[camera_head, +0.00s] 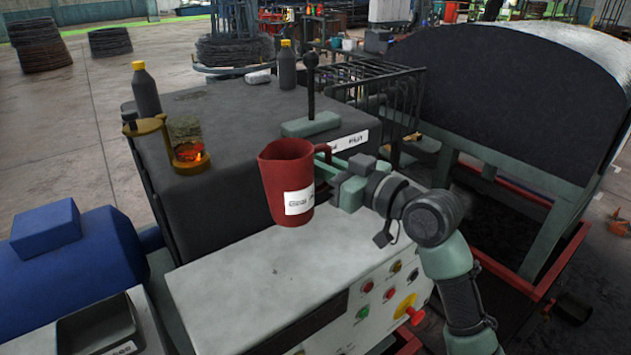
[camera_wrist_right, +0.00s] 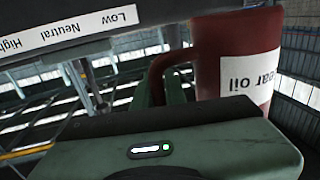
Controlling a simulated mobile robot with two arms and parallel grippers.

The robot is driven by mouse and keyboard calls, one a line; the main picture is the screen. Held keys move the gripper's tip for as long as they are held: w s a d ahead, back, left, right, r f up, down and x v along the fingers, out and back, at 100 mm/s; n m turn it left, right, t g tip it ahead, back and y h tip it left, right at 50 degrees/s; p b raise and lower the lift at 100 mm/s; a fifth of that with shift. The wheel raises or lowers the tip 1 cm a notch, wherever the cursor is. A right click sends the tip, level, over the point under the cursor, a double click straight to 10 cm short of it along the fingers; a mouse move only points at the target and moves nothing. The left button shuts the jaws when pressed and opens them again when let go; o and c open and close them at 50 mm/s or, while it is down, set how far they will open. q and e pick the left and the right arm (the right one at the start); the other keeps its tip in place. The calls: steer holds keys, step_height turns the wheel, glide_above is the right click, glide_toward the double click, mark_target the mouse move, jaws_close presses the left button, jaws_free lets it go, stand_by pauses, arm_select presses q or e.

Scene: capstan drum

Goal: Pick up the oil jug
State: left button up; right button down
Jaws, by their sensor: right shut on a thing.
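The oil jug (camera_head: 285,185) is red with a white label and stands upright at the centre of the head view, in front of the dark machine block. Its handle faces my right gripper (camera_head: 326,162), which comes in from the right and is shut on that handle. The jug seems to hang above the pale cabinet top; the head view does not clearly show a gap. The jug also fills the upper right of the right wrist view (camera_wrist_right: 232,60), where its label reads "ear oil". My left gripper is not in view.
The pale cabinet top (camera_head: 270,275) is clear, with buttons on its front. On the dark block (camera_head: 235,115) are a glass oiler (camera_head: 188,140), two grey bottles (camera_head: 145,90) (camera_head: 287,68) and a lever (camera_head: 311,90). A blue motor (camera_head: 75,265) is at left, a large drum (camera_head: 510,95) at right.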

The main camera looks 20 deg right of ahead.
step_height(320, 180, up, 9)
steer(key=shift+b, duration=0.3)
